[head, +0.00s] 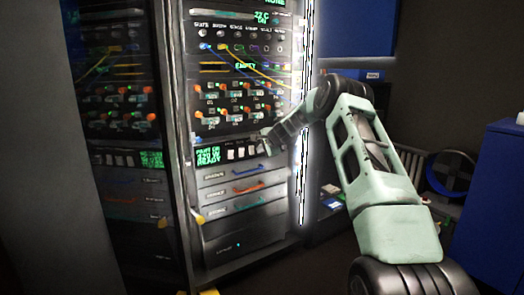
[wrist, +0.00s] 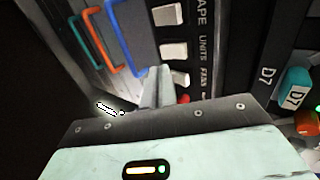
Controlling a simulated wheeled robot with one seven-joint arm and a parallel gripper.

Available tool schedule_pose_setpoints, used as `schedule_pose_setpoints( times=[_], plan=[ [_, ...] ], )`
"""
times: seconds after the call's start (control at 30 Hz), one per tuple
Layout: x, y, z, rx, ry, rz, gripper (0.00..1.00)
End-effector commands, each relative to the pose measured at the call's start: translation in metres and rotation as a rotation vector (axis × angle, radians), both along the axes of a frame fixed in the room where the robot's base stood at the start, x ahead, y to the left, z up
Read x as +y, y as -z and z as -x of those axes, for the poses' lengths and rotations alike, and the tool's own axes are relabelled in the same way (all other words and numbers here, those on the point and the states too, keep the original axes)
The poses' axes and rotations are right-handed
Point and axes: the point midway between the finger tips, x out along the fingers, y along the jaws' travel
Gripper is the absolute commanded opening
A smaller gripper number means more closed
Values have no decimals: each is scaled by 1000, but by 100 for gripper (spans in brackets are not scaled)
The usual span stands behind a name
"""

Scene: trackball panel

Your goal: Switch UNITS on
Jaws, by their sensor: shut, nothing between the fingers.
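In the wrist view, the label UNITS (wrist: 203,48) stands beside a pale rocker switch (wrist: 172,51) on the dark panel. Another pale switch (wrist: 166,15) lies above it, by a label ending in APE. A further pale switch (wrist: 181,78) lies below, by a partly blurred label. My gripper (wrist: 160,72) is shut and empty, its tips close to the lower switches; I cannot tell whether they touch. In the head view my gripper (head: 266,134) is at the right end of the switch row (head: 240,152) and hides part of it. The UNITS switch's on or off state is unclear.
Below the switches are drawers with blue (head: 250,171), red (head: 248,188) and teal (head: 231,201) handles. Above are rows of orange-tipped connectors (head: 236,110) and yellow and blue cables. A green-text display (head: 208,157) sits left of the switches. A blue cabinet (head: 497,200) stands at right.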

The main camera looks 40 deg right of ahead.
Motion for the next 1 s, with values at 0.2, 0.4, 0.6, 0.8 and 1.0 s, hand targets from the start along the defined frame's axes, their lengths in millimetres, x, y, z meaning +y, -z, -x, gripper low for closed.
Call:
schedule_pose_setpoints(
  times=[0.2,0.4,0.6,0.8,1.0],
  plan=[
    [3,-15,19,-2,2,2,0],
    [8,-32,43,-2,2,2,0],
    [13,-50,67,-3,4,2,0],
    [17,-56,77,-2,2,2,0],
    [17,-57,77,-2,2,2,0]
  ],
)
